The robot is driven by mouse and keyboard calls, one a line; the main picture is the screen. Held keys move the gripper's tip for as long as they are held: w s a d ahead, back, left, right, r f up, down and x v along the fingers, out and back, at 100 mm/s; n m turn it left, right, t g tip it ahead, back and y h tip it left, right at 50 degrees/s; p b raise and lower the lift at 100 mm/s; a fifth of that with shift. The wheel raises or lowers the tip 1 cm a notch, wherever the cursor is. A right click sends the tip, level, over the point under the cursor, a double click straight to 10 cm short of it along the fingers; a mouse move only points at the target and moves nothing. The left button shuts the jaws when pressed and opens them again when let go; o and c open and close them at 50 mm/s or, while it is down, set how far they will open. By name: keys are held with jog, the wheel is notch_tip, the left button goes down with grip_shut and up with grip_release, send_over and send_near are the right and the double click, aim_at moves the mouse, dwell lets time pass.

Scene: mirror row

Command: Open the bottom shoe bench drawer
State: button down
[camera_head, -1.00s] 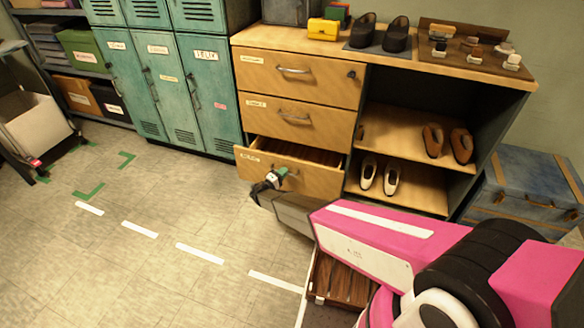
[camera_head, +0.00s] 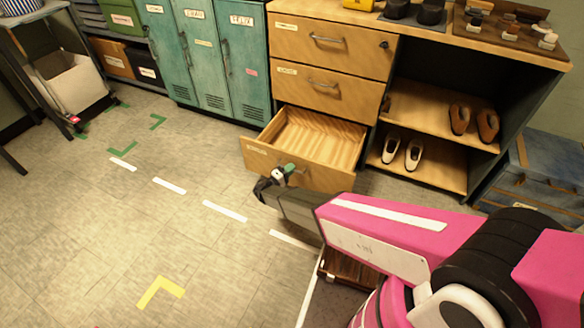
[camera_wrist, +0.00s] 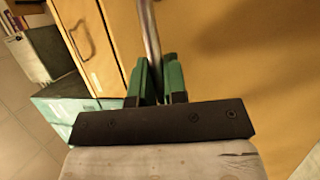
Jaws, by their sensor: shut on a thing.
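The shoe bench (camera_head: 338,52) stands against the wall with a column of drawers on its left. Its bottom drawer (camera_head: 254,153) is pulled well out, and its wooden inside looks empty. My gripper (camera_head: 283,172) is at the front of this drawer. In the wrist view the green fingertips (camera_wrist: 157,78) are shut on the metal bar handle (camera_wrist: 150,35), one finger on each side. The two drawers above, the middle drawer (camera_head: 296,88) and the top drawer (camera_head: 290,35), are closed.
Open shelves on the bench's right hold white shoes (camera_head: 414,153) and brown shoes (camera_head: 460,119). Teal lockers (camera_head: 206,60) stand to the left. A blue trunk (camera_head: 545,170) stands at the right. The floor left of the drawer is clear, with tape marks (camera_head: 224,211).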

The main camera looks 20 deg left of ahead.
jog(key=c, duration=1.2)
grip_release()
jog(key=v, duration=1.1)
